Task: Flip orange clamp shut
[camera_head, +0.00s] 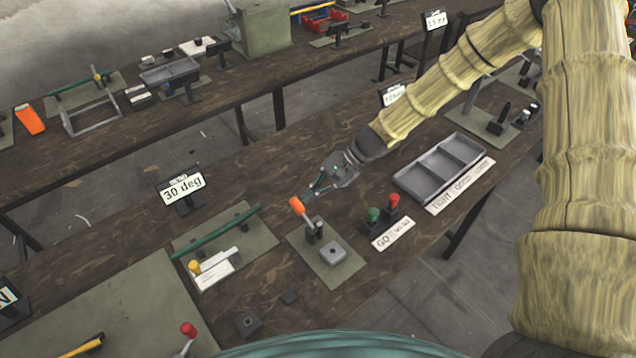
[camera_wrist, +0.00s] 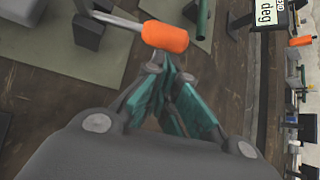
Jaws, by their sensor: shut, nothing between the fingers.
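The orange clamp handle (camera_head: 297,204) tops a metal lever that leans up and back from a dark clamp base (camera_head: 314,233) on a grey-green plate (camera_head: 341,273). In the wrist view the orange grip (camera_wrist: 165,37) lies just beyond my fingertips, with its bar running to the upper left. My gripper (camera_head: 316,188) is shut and empty, close to the handle on its right and far side. In the wrist view my gripper (camera_wrist: 166,68) has its teal fingers together, just under the orange grip; I cannot tell if they touch it.
A green and a red knob (camera_head: 374,214) stand by a GO label to the right. A grey divided tray (camera_head: 441,167) lies farther right. A "30 deg" sign (camera_head: 183,188) and a green-bar fixture (camera_head: 217,233) stand to the left. Bare wood (camera_head: 262,170) lies behind the clamp.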

